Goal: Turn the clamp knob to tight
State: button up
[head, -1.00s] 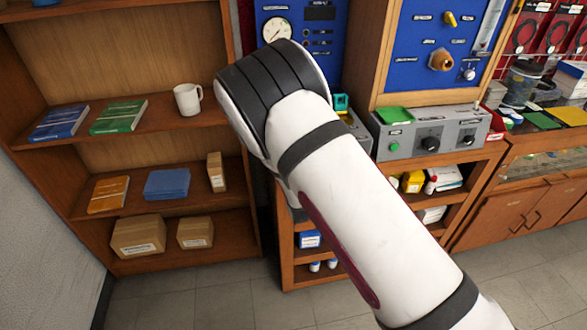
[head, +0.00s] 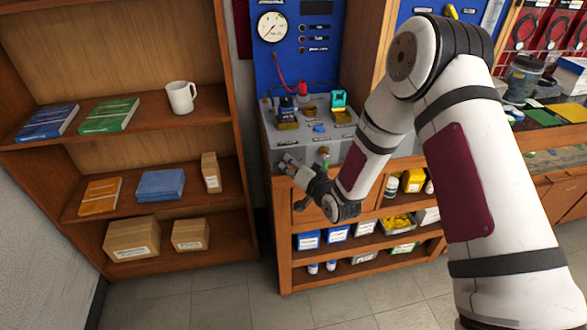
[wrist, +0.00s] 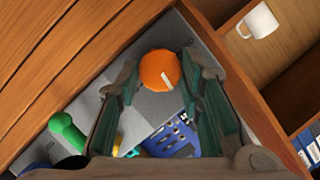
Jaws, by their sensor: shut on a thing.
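In the wrist view an orange round knob (wrist: 158,68) with a white pointer line sits on a grey panel with small lettering that I cannot read. It appears to be the clamp knob. My gripper (wrist: 161,80) has its fingers on either side of the knob and is shut on it. In the head view my gripper (head: 287,163) is at the front face of the grey testbench (head: 282,135), left of a green-handled fitting (head: 324,153). The knob is hidden there. The green handle (wrist: 67,132) shows left of the fingers in the wrist view.
A blue gauge panel (head: 272,60) stands behind the bench. A wooden shelf with a white mug (head: 181,97), books and boxes is at the left. Bins fill the shelves below the bench. Wooden boards (wrist: 60,50) lie close in the wrist view.

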jog(key=m+y+b, duration=0.1)
jog(key=m, duration=0.1)
jog(key=m+y+b, duration=0.1)
jog(key=m+b, duration=0.1)
jog(key=f+m+t+y+b, duration=0.1)
jog(key=m, duration=0.1)
jog(key=shift+d+m, duration=0.2)
jog(key=shift+m, duration=0.1)
jog(key=m+t+b, duration=0.1)
jog(key=m+b, duration=0.1)
jog(key=m+y+b, duration=0.1)
jog(key=m+b, duration=0.1)
jog(key=m, duration=0.1)
jog(key=shift+f+t, duration=0.15)
jog(key=shift+t, duration=0.25)
jog(key=shift+a+m+t+b, duration=0.15)
jog(key=shift+m+t+b, duration=0.55)
jog(key=shift+m, duration=1.1)
jog(key=o, duration=1.2)
jog(key=shift+c, duration=0.2)
jog(key=shift+s, duration=0.1)
